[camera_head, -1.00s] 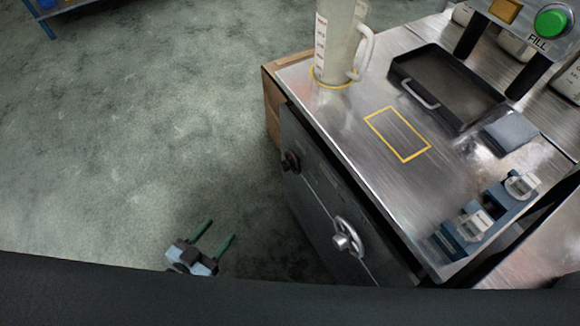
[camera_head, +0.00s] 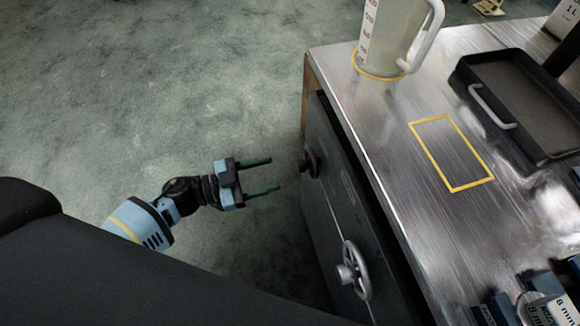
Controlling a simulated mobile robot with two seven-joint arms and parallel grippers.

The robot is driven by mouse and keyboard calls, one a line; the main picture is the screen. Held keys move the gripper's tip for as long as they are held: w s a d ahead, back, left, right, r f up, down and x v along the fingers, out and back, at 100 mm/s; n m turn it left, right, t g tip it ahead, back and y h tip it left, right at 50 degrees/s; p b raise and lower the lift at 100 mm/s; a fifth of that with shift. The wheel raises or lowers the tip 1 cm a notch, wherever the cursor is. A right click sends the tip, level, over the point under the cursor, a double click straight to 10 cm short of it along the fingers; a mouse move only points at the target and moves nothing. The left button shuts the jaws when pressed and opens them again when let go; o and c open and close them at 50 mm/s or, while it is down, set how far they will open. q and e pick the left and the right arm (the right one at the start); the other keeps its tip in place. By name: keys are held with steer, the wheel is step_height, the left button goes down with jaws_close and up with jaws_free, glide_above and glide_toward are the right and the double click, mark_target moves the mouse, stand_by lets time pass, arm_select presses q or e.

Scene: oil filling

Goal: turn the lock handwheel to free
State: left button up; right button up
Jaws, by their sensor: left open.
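A silver spoked handwheel (camera_head: 355,270) is on the dark front panel of the cabinet (camera_head: 345,205), near the lower middle of the view. A smaller black wheel or knob (camera_head: 311,163) is on the same panel, farther up, seen nearly edge-on. No marking shows which one is the lock. My left gripper (camera_head: 275,174) is open and empty, its two green fingers pointing right toward the panel. Its fingertips are just left of the black wheel, apart from it, and above and left of the silver handwheel. My right gripper is not in view.
The metal worktop (camera_head: 400,130) carries a measuring jug (camera_head: 392,38), a yellow outlined rectangle (camera_head: 451,152) and a black tray (camera_head: 525,100) with a handle. Blue holders with labelled parts (camera_head: 545,300) are at the lower right. The floor (camera_head: 150,100) left of the cabinet is clear.

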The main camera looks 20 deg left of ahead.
mark_target(309, 164)
arm_select(q)
steer(key=x, duration=0.6)
steer(key=shift+b, duration=0.35)
steer(key=shift+w+d, duration=0.1)
steer(key=shift+d, duration=0.05)
steer(key=c, duration=1)
steer(key=shift+o, duration=0.2)
